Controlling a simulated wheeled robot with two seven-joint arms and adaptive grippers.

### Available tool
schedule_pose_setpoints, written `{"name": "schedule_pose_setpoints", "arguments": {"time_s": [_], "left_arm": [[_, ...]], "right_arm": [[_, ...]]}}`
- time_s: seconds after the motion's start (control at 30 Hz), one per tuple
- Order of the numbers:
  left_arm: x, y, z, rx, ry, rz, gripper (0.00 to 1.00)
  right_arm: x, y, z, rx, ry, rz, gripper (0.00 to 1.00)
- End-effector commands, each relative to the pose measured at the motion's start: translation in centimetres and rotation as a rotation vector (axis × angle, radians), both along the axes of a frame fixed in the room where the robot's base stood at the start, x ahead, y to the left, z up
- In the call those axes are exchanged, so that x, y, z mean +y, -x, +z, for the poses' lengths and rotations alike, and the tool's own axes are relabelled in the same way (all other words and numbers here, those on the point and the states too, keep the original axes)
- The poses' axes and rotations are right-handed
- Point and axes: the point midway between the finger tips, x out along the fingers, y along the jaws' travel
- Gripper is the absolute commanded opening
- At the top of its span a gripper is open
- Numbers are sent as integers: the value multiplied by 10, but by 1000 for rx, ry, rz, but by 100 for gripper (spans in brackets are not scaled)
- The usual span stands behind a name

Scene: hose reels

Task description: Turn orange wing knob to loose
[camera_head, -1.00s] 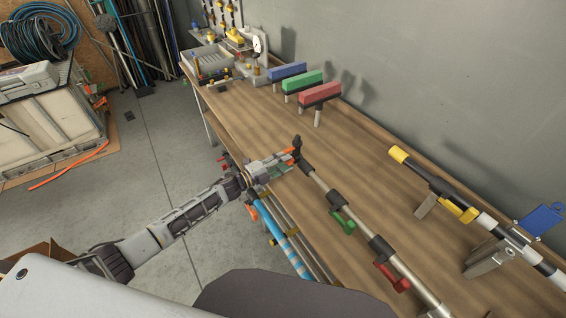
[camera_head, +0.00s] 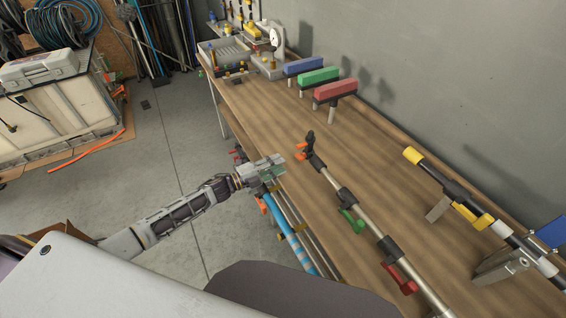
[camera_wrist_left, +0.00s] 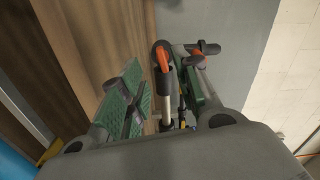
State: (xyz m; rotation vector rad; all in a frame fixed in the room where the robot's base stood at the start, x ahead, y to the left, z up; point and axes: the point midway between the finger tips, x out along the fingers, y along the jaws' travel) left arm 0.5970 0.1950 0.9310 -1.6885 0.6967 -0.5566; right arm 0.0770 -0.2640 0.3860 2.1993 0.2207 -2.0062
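The orange wing knob (camera_head: 302,152) sits on a dark clamp near the far end of a metal pole (camera_head: 330,178) on the workbench. Green (camera_head: 352,220) and red (camera_head: 402,280) wing knobs sit on clamps farther down the pole. My left gripper (camera_head: 279,166) is at the bench's front edge, left of the orange knob and apart from it. Its green-padded fingers (camera_wrist_left: 163,95) are spread in the left wrist view, with nothing held. Orange parts and a pole (camera_wrist_left: 167,105) show beyond and between them. My right gripper is out of view.
A black and yellow pole (camera_head: 450,182) rests on stands at the right. Blue, green and red blocks (camera_head: 336,90) stand along the back. Blue pipes (camera_head: 297,245) lie below the front edge. The bench between the pole and the blocks is clear.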

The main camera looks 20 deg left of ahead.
Motion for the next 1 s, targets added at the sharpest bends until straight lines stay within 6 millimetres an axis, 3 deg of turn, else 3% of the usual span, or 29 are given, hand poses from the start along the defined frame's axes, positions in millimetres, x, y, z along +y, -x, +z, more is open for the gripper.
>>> {"name": "schedule_pose_setpoints", "arguments": {"time_s": [0.4, 1.0], "left_arm": [[25, 25, 0, 1, 0, 0, 32], [29, 29, 0, 0, 0, 0, 32]], "right_arm": [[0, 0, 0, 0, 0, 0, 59], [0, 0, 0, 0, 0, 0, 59]]}}
